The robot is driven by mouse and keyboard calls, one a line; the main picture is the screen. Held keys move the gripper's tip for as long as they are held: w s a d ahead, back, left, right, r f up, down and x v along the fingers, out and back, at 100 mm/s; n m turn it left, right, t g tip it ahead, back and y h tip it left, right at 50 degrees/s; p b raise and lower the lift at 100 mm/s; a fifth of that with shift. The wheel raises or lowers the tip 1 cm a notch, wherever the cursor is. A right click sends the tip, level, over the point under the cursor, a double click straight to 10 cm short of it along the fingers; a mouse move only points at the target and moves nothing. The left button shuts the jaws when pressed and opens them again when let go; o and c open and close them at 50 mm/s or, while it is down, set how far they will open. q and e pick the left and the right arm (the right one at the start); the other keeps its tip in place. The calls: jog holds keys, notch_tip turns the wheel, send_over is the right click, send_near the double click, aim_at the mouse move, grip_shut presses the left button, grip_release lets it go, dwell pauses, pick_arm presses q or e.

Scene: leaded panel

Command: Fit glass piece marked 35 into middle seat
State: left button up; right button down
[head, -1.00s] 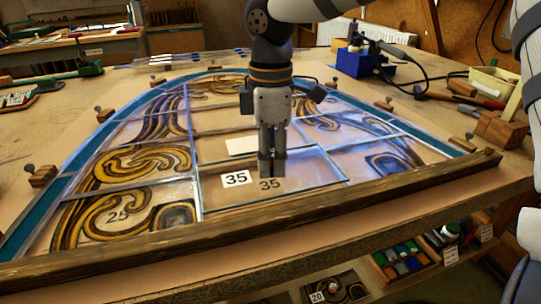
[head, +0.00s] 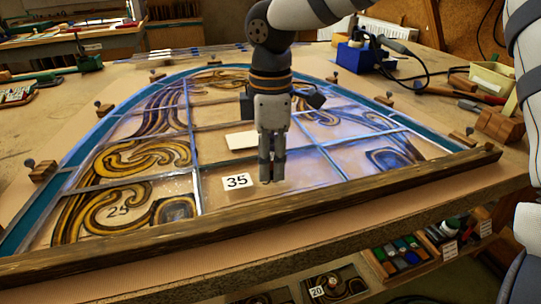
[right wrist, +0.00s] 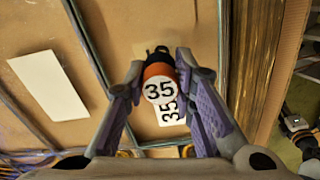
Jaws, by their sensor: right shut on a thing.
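My right gripper (head: 271,179) points down over the front middle opening of the leaded panel (head: 120,182). In the right wrist view its fingers (right wrist: 165,92) are shut on a dark grip with an orange band and a round white face marked 35 (right wrist: 158,90). I take this to belong to the glass piece marked 35; its clear pane and edges cannot be made out. The middle seat (head: 222,205) has lead strips around it. A white card marked 35 (head: 237,181) lies there, partly behind the grip in the wrist view. My left gripper is not in view.
A blank white card (head: 241,140) lies behind the gripper. A wooden bar (head: 130,246) runs along the panel's front edge. Wooden blocks (head: 43,170) stand around the rim. A blue soldering stand (head: 353,60) and tools are at the back right.

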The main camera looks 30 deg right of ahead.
aim_at(271, 156)
jog(key=shift+f, duration=0.15)
jog(key=c, duration=1.3)
grip_release()
notch_tip(271, 156, up, 12)
